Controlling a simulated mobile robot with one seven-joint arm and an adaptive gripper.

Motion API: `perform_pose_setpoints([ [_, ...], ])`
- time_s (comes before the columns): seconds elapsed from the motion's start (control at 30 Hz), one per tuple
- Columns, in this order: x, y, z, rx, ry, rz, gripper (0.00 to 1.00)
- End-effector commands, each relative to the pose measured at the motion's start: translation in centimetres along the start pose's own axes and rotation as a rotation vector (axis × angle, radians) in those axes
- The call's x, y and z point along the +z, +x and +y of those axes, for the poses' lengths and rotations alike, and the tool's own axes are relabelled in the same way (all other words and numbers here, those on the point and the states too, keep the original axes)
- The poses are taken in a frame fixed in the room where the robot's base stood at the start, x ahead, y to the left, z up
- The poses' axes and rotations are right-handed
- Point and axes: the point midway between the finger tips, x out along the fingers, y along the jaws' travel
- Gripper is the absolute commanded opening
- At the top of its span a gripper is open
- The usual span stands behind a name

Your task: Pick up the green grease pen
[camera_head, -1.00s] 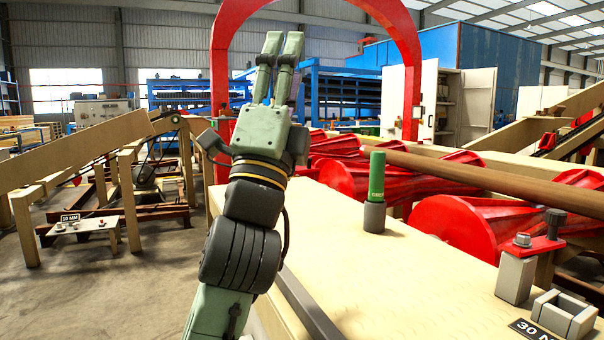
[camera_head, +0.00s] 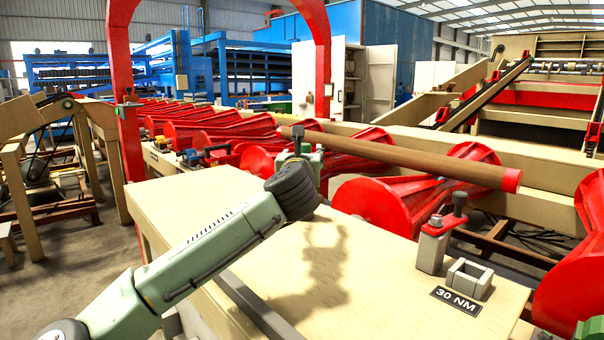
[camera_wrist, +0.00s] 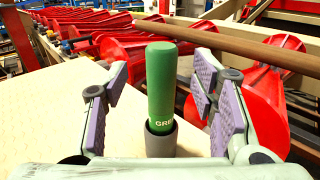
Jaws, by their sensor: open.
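The green grease pen (camera_wrist: 162,88) stands upright in a dark grey cup-like holder (camera_wrist: 160,140) on the pale bench top (camera_head: 190,195). In the wrist view it stands between the two purple-padded fingers of my gripper (camera_wrist: 157,82). The fingers are spread, with a visible gap on each side of the pen; the right finger looks closer to it. Lettering beginning "GRE" shows low on the pen. In the head view my arm reaches over the bench, and my wrist hides the pen, its holder and most of the gripper.
Red spiral rollers (camera_head: 385,205) and a long brown log (camera_head: 410,155) lie behind the bench. The bench's front middle is clear.

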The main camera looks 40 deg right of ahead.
Motion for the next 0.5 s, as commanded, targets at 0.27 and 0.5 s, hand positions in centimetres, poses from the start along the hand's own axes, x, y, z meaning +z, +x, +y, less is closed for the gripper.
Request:
perform_pose_setpoints([
  [0.27,-0.4,3.7,-0.3,0.001,-0.003,0.002,0.52],
  [0.5,-0.7,5.2,-0.2,0.000,-0.002,0.001,0.52],
])
